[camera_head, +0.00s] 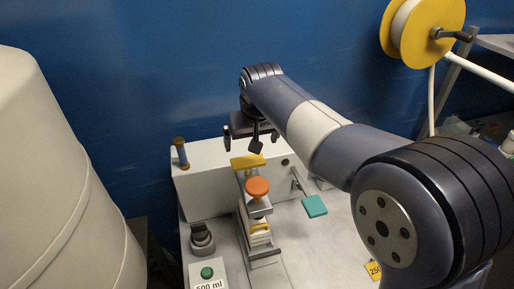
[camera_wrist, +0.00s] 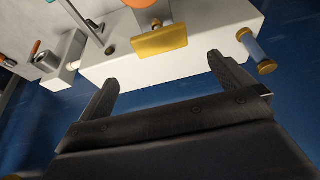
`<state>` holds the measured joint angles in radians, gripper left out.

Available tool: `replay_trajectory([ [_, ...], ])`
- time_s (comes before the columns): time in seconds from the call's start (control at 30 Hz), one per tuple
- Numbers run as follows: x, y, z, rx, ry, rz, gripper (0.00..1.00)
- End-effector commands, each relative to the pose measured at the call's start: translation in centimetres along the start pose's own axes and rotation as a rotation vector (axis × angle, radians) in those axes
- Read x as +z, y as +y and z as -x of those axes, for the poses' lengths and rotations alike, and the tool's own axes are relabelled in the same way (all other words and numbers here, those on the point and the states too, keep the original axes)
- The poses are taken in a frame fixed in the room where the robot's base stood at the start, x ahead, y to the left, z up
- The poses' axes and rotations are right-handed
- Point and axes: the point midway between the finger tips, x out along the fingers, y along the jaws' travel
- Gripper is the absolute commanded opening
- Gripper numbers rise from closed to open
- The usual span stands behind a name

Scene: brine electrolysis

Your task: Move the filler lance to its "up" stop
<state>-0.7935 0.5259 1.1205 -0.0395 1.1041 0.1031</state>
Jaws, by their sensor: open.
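I cannot tell for certain which part is the filler lance. A yellow block-like handle (camera_head: 247,161) sits at the front top of the white housing (camera_head: 208,165), above an orange knob (camera_head: 258,186). In the wrist view the yellow handle (camera_wrist: 158,40) lies just beyond and between my fingertips, apart from them. My gripper (camera_head: 251,138) is open and empty behind and above the handle; it also shows in the wrist view (camera_wrist: 163,70). The lower part of the mechanism is partly hidden by the orange knob.
A blue cylinder with yellow-brown ends (camera_head: 181,153) stands at the housing's left. A teal plate (camera_head: 314,206) is at right. A green button (camera_head: 207,272) on a "500 ml" box is front left. A large beige vessel (camera_head: 55,180) and a yellow reel (camera_head: 420,30) flank the bench.

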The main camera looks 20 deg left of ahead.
Motion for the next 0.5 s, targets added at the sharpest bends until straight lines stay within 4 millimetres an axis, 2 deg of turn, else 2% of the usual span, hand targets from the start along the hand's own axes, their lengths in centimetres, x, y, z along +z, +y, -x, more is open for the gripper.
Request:
replay_trajectory([
  [0.17,0.1,0.0,-2.4,0.001,-0.004,0.000,1.00],
  [0.5,0.0,0.1,-8.5,0.001,-0.003,-0.001,1.00],
])
